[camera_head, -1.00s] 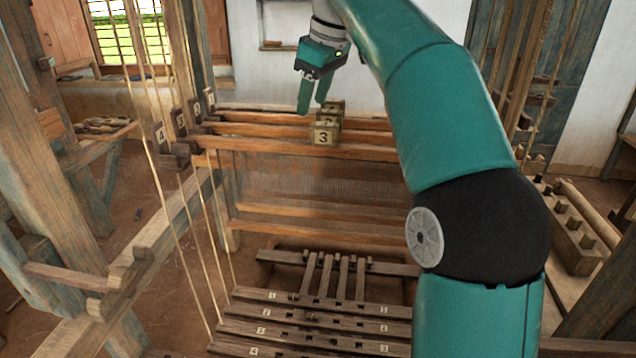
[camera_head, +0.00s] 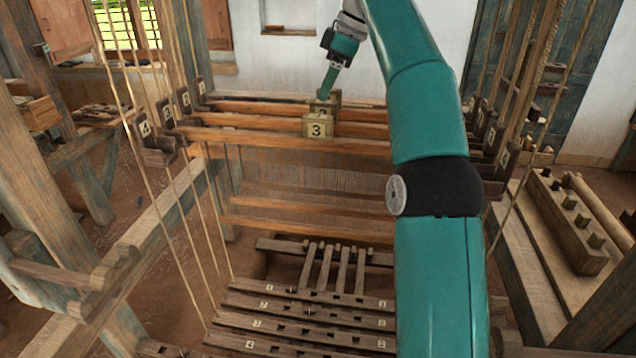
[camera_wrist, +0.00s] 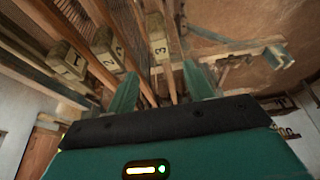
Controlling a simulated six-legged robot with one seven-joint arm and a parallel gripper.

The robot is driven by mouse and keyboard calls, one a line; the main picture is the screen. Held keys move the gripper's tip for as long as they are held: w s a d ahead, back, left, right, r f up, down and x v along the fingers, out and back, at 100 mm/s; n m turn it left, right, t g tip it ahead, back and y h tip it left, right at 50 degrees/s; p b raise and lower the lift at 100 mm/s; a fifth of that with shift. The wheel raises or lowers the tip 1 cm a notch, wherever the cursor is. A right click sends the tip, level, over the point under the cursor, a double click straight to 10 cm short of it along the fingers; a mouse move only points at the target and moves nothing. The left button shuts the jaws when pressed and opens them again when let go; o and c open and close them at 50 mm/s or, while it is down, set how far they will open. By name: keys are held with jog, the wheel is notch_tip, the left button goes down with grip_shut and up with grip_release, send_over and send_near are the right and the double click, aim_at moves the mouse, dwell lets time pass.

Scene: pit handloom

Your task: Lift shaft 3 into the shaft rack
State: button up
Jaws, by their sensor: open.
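Shaft 3 is the nearest of the upper wooden bars, with a block marked 3 (camera_head: 317,127) on its top. Its ends meet numbered holders at left and right. Blocks 1 and 2 stand just behind it; block 3 (camera_wrist: 158,45) also shows in the wrist view. My gripper (camera_head: 325,92) points down above the blocks behind block 3, with its fingers overlapping in the head view. In the wrist view my gripper (camera_wrist: 161,85) is open and empty, its two green fingers apart below block 3. I cannot tell for sure which thing is the shaft rack.
A wooden beam with several square pegs (camera_head: 570,225) lies at the right. Numbered treadles (camera_head: 300,315) lie low in front. Slanting cords (camera_head: 180,190) hang at the left, and loom posts (camera_head: 60,200) stand at left and right. The pale wall stands behind.

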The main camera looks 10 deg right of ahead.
aim_at(315, 131)
jog(key=shift+s+f, duration=0.2)
jog(key=shift+f, duration=0.3)
jog(key=x, duration=0.5)
jog(key=shift+w+a+f, duration=0.1)
jog(key=shift+w+f, duration=0.05)
jog(key=shift+w, duration=0.05)
jog(key=f, duration=0.4)
jog(key=shift+a+f, duration=0.25)
jog(key=shift+a, duration=0.05)
jog(key=shift+w+a+f, duration=0.15)
jog(key=shift+a+f, duration=0.05)
jog(key=shift+f, duration=0.35)
jog(key=shift+r, duration=0.1)
grip_shut()
